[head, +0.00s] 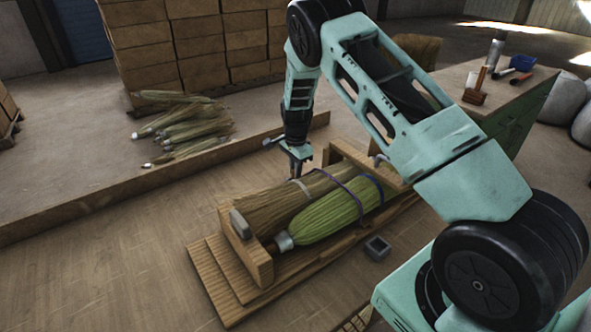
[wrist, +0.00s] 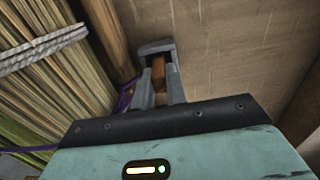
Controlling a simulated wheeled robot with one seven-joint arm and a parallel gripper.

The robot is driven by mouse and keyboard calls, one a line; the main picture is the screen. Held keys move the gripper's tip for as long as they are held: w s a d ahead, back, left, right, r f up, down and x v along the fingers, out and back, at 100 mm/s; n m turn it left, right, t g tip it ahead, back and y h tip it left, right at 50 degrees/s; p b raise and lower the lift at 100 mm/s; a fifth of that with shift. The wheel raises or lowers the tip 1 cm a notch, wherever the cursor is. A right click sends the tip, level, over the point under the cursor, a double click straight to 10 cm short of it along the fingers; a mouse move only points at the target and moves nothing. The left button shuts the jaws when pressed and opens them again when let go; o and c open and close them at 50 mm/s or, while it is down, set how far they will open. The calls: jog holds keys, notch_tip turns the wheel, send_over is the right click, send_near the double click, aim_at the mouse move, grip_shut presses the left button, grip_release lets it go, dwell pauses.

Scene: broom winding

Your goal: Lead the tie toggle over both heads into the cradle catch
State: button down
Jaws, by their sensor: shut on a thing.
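Two broom heads lie side by side in a wooden cradle (head: 262,262): a brown one (head: 270,205) on the far side and a green one (head: 318,219) on the near side. A purple tie (head: 345,190) runs over both. My gripper (head: 298,168) is beyond the brown head, low at the cradle's far side. In the wrist view my gripper (wrist: 158,78) is shut on a small orange-brown toggle (wrist: 158,72). Purple cord (wrist: 125,97) shows just left of the fingers. A small dark square fitting (head: 377,248) sits at the cradle's near side; I cannot tell whether it is the catch.
A pale band (head: 300,187) crosses the brown head. Loose broom heads (head: 190,125) lie on the left near stacked boxes (head: 160,45). A side table (head: 460,85) with tools stands at right. Floor at lower left is clear.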

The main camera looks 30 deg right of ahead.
jog(key=c, duration=1.3)
grip_release()
jog(key=shift+f, duration=0.1)
jog(key=shift+c, duration=0.2)
notch_tip(320, 180, up, 18)
jog(key=f+b, duration=0.1)
jog(key=b, duration=0.2)
jog(key=s+a+r+n+y, duration=0.1)
jog(key=s+a+r+n, duration=0.1)
jog(key=s+a+n, duration=0.7)
jog(key=s+a+r+n+y, duration=0.15)
jog(key=s+a, duration=0.35)
jog(key=a, duration=0.8)
jog(key=s+a+n+h, duration=0.1)
jog(key=s+a+n, duration=0.2)
jog(key=s+n, duration=0.4)
jog(key=s+a+n+h, duration=0.1)
jog(key=s+a+n, duration=0.2)
jog(key=s+n, duration=0.5)
jog(key=s, duration=1)
jog(key=shift+s+a+f, duration=0.2)
jog(key=shift+s+a, duration=0.05)
jog(key=shift+a, duration=0.1)
